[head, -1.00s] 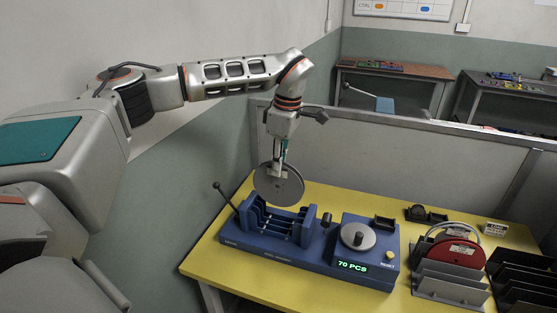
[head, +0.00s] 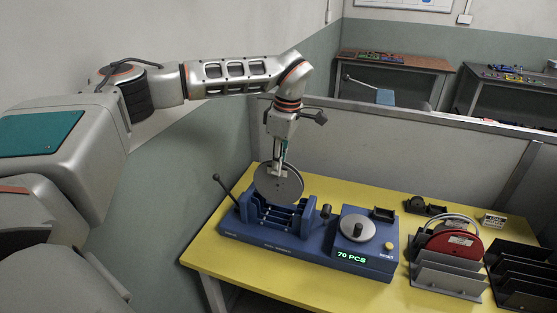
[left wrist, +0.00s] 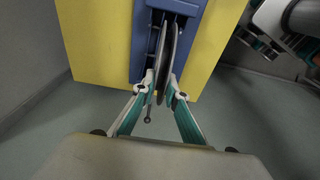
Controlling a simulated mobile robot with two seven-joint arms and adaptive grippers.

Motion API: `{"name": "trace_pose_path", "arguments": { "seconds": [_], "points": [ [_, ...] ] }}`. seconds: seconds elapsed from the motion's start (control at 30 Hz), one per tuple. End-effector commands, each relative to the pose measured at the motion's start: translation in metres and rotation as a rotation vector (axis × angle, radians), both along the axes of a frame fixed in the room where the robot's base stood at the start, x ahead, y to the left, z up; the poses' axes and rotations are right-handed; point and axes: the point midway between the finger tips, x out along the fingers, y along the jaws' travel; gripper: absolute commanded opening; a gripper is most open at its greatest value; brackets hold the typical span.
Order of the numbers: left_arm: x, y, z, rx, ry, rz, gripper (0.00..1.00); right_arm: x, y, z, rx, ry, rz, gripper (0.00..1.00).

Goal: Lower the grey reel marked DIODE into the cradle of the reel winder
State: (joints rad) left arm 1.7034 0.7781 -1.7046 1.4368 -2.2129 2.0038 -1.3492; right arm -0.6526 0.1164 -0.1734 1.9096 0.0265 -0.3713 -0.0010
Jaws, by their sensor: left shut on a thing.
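A grey reel (head: 278,187) stands upright, held near its top rim by my left gripper (head: 281,167). The blue reel winder (head: 312,241) is on the yellow table. Its cradle (head: 272,218), with end walls and rods, lies directly under the reel. The reel's lower edge overlaps the cradle opening; I cannot tell if it touches the rods. In the left wrist view the reel (left wrist: 170,58) is seen nearly edge-on over the winder, in front of my fingers (left wrist: 160,92). No marking on it is readable. My right gripper is not identifiable in either view.
The winder has a lever (head: 226,190) at left, a round hub (head: 356,228) and a display reading 70 PCS. To the right are a grey rack (head: 446,277) with a red reel (head: 452,246), and a black rack (head: 522,275). A partition (head: 390,150) runs behind the table.

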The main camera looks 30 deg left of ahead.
Motion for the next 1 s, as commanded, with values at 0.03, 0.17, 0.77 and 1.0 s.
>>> {"name": "trace_pose_path", "arguments": {
  "seconds": [0.03,0.17,0.77,1.0],
  "points": [
    [0.000,0.000,-0.003,0.000,0.001,0.000,0.00,0.000,-0.001,0.000,-0.002,0.000,0.002,0.40],
    [-0.001,0.000,-0.009,0.000,0.002,0.000,0.00,0.000,-0.003,0.000,-0.007,0.000,0.005,0.40],
    [0.000,0.000,-0.015,0.000,0.000,0.000,0.00,-0.001,-0.002,-0.001,-0.004,0.001,0.000,0.40],
    [0.000,0.000,-0.021,0.000,0.001,0.000,0.00,-0.001,-0.001,-0.002,0.001,0.001,-0.004,0.40]
  ]
}}
